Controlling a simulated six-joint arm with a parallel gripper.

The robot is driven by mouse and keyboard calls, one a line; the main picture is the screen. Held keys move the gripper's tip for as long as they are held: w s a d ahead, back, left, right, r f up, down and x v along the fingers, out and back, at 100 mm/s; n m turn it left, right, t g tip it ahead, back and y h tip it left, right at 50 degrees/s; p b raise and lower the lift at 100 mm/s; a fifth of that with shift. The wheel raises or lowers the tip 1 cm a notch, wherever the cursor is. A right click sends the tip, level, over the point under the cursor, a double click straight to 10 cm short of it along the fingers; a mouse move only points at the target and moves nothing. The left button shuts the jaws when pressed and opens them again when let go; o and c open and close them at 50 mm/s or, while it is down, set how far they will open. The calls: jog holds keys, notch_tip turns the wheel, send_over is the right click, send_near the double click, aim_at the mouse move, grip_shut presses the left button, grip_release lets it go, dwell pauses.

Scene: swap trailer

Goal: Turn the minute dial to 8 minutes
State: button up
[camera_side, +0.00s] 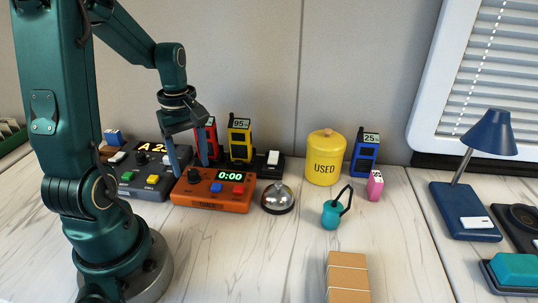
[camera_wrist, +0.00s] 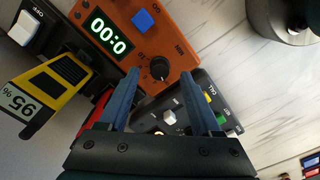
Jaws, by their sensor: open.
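The orange timer box (camera_side: 212,199) stands on the table at the left of the side view. Its display (camera_side: 230,177) reads 0:00 in green. The black minute dial (camera_wrist: 160,68), with a pale pointer mark and "MIN" printed beside it, is on the box's face. My gripper (camera_side: 190,170) is open and points down over the dial end of the box. In the wrist view, the dial appears between the two blue-grey fingertips, with gaps on both sides. I cannot tell whether the tips are down around the dial or still above it. A blue button (camera_wrist: 142,19) is nearby.
A dark grey box (camera_side: 144,175) with an amber display and coloured buttons adjoins on the left. A yellow battery pack (camera_side: 240,140) and a red one (camera_side: 211,136) stand close behind. A silver bell (camera_side: 277,199) is close on the right. Bare table lies in front.

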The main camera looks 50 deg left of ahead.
jog(key=shift+f, duration=1.1)
grip_shut()
